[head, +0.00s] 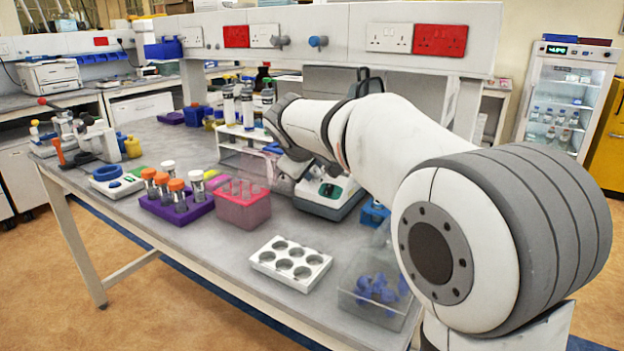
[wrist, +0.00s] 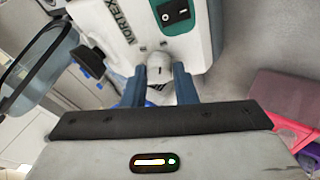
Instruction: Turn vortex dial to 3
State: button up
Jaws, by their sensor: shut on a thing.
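The vortex mixer (head: 330,193) stands on the bench, a white body on a grey base with green panels. In the wrist view the mixer (wrist: 112,12) shows its VORTEX label and a black rocker switch (wrist: 174,11) on a green panel. Its pale dial (wrist: 160,72) sits on the front face, between the two blue-grey fingers of my gripper (wrist: 160,80). My gripper is shut on the dial. In the head view the gripper is beside the mixer, and the dial is hidden. I cannot read any dial number or pointer.
A pink tube rack (head: 243,208) and a purple rack (head: 178,207) stand left of the mixer. A white six-well plate (head: 290,264) and a clear bin of blue pieces (head: 376,300) lie in front. Bottles (head: 228,105) stand on a shelf behind.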

jog(key=shift+d+f+m+b, duration=0.1)
jog(key=shift+f+m+b, duration=0.1)
jog(key=shift+m+b, duration=0.3)
jog(key=o, duration=1)
jog(key=shift+r, duration=0.1)
jog(key=shift+s, duration=0.1)
jog(key=p+v, duration=0.1)
jog(key=v, duration=0.7)
